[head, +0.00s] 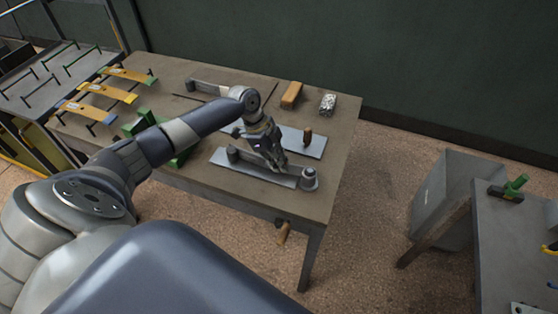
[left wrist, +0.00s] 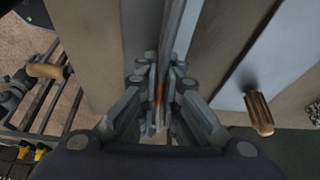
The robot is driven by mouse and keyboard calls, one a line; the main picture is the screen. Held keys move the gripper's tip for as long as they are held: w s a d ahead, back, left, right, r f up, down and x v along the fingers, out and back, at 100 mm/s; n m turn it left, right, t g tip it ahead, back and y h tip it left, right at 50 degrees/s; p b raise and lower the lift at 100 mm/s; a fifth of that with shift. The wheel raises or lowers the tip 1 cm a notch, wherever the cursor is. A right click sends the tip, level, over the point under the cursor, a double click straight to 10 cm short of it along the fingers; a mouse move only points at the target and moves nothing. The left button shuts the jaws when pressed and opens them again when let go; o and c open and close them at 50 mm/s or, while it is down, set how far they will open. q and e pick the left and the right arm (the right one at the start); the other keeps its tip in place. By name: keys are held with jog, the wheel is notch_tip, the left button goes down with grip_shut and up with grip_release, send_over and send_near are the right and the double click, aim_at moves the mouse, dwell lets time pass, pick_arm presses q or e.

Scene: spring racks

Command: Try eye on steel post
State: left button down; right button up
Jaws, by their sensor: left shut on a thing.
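My left gripper (head: 277,165) is shut on a grey leaf spring (head: 262,168) near its right end, low over the table. In the left wrist view the jaws (left wrist: 162,110) close on the thin edge of the spring (left wrist: 172,40), which has an orange mark. A short grey cylinder that looks like the steel post (head: 309,179) stands at the table's front right corner, close to the spring's right end. I cannot tell whether an eye is around it. A grey round end (head: 232,154) shows at the spring's left end. My right gripper is not in view.
The wooden table (head: 335,125) also holds a grey plate with a wooden-handled tool (head: 307,136), a tan block (head: 291,94), a speckled block (head: 327,104), and green fixtures (head: 137,123). A grey bin (head: 450,195) stands right.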

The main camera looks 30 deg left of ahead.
pick_arm(q)
jog(key=c, duration=1.7)
grip_release()
jog(key=shift+r, duration=0.1)
jog(key=shift+s, duration=0.1)
jog(key=v, duration=1.2)
